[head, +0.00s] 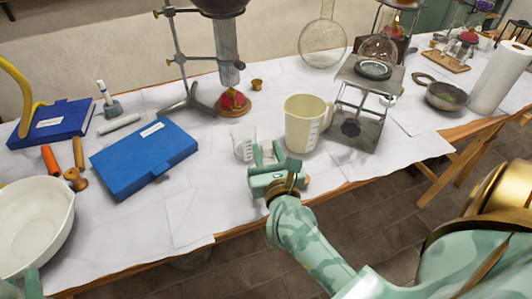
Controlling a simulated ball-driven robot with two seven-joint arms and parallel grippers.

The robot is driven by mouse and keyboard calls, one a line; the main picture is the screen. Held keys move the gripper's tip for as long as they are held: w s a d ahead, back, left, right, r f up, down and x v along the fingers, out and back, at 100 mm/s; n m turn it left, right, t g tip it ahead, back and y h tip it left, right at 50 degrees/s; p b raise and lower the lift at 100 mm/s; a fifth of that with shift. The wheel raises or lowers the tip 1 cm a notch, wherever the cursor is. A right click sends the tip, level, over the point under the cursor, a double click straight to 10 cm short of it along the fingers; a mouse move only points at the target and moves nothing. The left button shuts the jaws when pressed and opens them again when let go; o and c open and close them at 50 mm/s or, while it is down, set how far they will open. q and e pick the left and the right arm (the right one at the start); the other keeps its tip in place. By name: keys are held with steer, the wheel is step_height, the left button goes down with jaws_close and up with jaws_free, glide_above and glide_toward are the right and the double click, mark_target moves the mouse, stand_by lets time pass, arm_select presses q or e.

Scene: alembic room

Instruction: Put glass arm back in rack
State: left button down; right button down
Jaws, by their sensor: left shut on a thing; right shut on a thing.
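My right gripper (267,150) is above the table's front part, its fingers pointing away from me. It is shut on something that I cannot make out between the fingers. A small clear glass beaker (243,143) stands close by, just left of its fingers; I cannot tell whether they touch. A mint-green part of my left gripper (30,284) shows at the lower left edge, at the near side of a large white bowl (38,222). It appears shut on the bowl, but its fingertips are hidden. I cannot pick out a glass arm or its rack for certain.
A cream measuring jug (303,125) and a metal stand (355,128) are right of my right gripper. A blue case (144,158) lies to the left. A clamp stand (180,55), a round flask (322,45) and a grey pan (446,96) stand farther back. The front-centre cloth is clear.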

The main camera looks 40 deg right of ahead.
steer(key=c, duration=1)
jaws_free()
steer(key=shift+c, duration=0.2)
steer(key=shift+s+r, duration=0.1)
steer(key=shift+r, duration=0.1)
steer(key=v, duration=1.2)
steer(key=shift+b, duration=0.45)
